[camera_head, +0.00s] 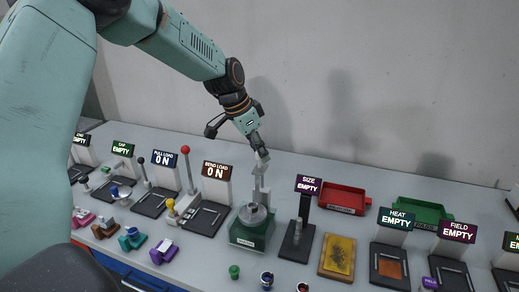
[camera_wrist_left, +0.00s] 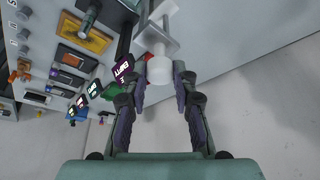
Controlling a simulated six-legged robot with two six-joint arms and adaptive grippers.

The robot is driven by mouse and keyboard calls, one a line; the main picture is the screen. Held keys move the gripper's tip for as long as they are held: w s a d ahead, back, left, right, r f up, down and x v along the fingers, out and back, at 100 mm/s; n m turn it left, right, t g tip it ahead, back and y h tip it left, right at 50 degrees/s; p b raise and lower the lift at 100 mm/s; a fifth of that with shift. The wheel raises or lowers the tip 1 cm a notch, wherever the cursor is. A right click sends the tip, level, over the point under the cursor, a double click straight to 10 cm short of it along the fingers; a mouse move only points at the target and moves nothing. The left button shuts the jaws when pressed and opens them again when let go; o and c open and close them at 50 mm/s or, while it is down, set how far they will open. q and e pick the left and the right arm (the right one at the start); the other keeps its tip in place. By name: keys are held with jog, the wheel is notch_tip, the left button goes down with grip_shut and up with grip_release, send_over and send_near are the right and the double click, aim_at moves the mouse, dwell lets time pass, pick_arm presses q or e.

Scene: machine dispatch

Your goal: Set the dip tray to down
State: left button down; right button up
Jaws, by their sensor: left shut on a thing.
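The likely dip tray is a dark green base unit (camera_head: 247,236) with a round grey top on the bench, its small label unreadable. A pale grey upright part (camera_head: 258,190) rises from it toward my gripper. My left gripper (camera_head: 261,157) is above this unit, shut on the top of that part. In the left wrist view a pale knob (camera_wrist_left: 159,69) sits between the two fingertips of the left gripper (camera_wrist_left: 160,82), with a pale bracket beyond it. The fingers partly hide the knob's sides. My right gripper is not in view.
A black stand reading SIZE EMPTY (camera_head: 308,186) is close on the right. A 0 N station with a red-knobbed lever (camera_head: 186,151) is at left. A red tray (camera_head: 344,198) and green tray (camera_head: 422,212) are behind right. Small coloured parts line the front edge.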

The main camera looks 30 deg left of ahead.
aim_at(257, 168)
pick_arm(q)
notch_tip(257, 168, down, 8)
jog(key=b, duration=0.3)
jog(key=shift+s+r, duration=0.15)
jog(key=shift+r, duration=0.05)
jog(key=shift+s+d, duration=0.1)
jog(key=shift+s, duration=0.05)
jog(key=c, duration=1.4)
grip_release()
jog(key=shift+o, duration=1.4)
jog(key=shift+a, duration=0.2)
jog(key=shift+o, duration=0.3)
jog(key=shift+r, duration=0.15)
jog(key=shift+d+r, duration=0.1)
jog(key=shift+r, duration=0.25)
jog(key=v, duration=1.1)
jog(key=shift+a, duration=0.2)
